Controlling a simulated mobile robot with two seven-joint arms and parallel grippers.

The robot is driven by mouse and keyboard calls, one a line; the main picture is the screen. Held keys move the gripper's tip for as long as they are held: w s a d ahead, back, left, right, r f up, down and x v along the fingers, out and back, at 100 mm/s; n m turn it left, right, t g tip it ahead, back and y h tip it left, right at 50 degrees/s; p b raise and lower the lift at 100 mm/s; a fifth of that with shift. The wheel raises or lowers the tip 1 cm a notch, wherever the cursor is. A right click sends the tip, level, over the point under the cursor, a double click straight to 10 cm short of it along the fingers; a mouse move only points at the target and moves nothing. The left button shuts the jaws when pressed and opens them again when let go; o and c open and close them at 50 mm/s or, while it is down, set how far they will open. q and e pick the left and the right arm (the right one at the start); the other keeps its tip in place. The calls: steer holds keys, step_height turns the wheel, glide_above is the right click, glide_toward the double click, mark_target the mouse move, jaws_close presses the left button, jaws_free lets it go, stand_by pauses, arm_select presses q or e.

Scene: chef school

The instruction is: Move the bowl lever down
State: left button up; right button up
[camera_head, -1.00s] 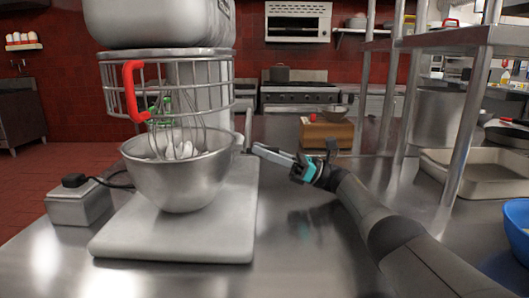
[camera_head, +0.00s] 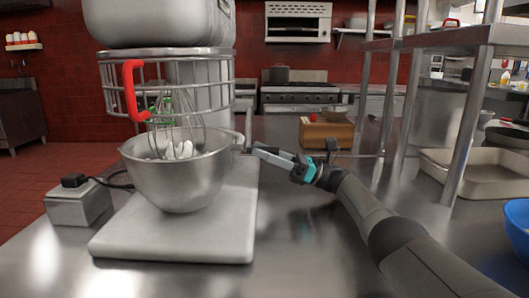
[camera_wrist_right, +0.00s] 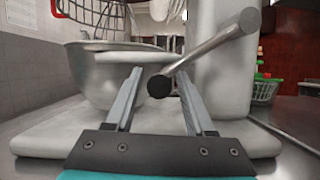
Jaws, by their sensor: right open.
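The mixer's steel bowl (camera_head: 180,180) sits over the pale mixer base (camera_head: 170,235), with a wire whisk (camera_head: 178,125) reaching into it. The bowl lever (camera_wrist_right: 210,50) is a metal rod with a dark round end, slanting across the right wrist view. Its dark end appears between my right gripper's fingertips (camera_wrist_right: 157,80); contact cannot be told. My right gripper (camera_head: 268,153) is open, just right of the bowl in the head view, its fingers pointing left toward the mixer. The lever is not clearly visible in the head view. My left gripper is not in view.
A wire guard with a red handle (camera_head: 130,90) surrounds the whisk. A grey box (camera_head: 78,201) with a cable sits left of the base. A wooden box (camera_head: 326,133) stands behind my right gripper. A metal shelf and a tray (camera_head: 485,180) stand at right.

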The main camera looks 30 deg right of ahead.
steer(key=shift+r, duration=0.15)
steer(key=shift+r, duration=0.2)
step_height(320, 180, up, 7)
steer(key=p, duration=0.3)
steer(key=shift+r, duration=0.15)
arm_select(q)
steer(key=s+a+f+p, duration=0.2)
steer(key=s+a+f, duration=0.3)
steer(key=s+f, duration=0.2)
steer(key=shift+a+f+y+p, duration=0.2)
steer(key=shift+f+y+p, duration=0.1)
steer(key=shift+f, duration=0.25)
arm_select(e)
step_height(320, 180, up, 12)
steer(key=shift+r, duration=0.1)
